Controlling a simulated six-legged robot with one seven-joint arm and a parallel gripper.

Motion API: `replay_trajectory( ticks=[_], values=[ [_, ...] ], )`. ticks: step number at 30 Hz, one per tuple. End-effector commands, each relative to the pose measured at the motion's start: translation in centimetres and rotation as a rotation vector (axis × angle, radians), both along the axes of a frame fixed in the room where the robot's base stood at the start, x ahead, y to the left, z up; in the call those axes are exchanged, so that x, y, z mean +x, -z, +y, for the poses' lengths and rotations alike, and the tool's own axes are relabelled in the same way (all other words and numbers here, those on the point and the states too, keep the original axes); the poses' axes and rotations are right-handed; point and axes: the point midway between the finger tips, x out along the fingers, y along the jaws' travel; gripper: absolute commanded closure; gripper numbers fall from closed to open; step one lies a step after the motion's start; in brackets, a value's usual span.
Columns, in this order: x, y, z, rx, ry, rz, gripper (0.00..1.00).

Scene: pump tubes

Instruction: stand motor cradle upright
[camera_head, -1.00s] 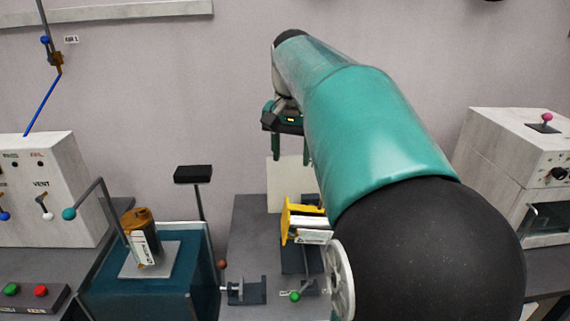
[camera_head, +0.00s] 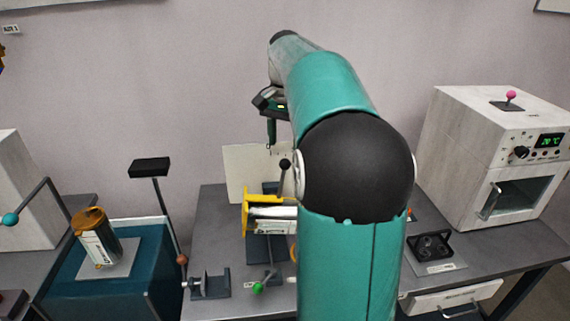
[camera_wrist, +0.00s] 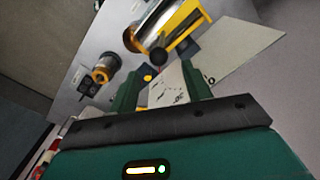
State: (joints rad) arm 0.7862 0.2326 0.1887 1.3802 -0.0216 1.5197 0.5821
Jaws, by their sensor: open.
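A yellow bracket holding a pale cylindrical body (camera_head: 262,215), which looks like the motor cradle, lies on its side on the grey bench. It also shows in the wrist view as a yellow frame (camera_wrist: 187,22) around a silver cylinder (camera_wrist: 155,22). My gripper (camera_head: 272,142) is open and empty, above and behind the cradle in the head view. In the wrist view my gripper's fingers (camera_wrist: 160,80) point toward the bench, with the cradle beyond their tips and apart from them. My arm hides the cradle's right end in the head view.
A pale upright panel (camera_head: 238,170) stands behind the cradle. A green-knobbed lever (camera_head: 258,288) and a small vise-like clamp (camera_head: 210,283) are in front. An oven-like box (camera_head: 475,150) stands right, and a teal stand with an orange-capped canister (camera_head: 97,240) left.

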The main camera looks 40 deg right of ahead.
Motion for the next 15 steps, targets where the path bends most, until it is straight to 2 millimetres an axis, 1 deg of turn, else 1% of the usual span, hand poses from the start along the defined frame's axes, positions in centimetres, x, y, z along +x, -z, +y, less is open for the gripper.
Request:
replay_trajectory(
  ticks=[1,3,9,12,15],
  values=[
    [-0.1,1.1,-0.1,0.000,0.003,0.002,0.51],
    [-0.1,2.5,-0.1,0.000,0.002,0.002,0.51],
    [0.1,6.0,-0.2,0.000,0.001,0.002,0.51],
    [0.2,7.2,-0.3,0.000,0.000,0.001,0.51],
    [0.3,7.8,-0.3,0.000,0.000,0.000,0.51]
  ],
)
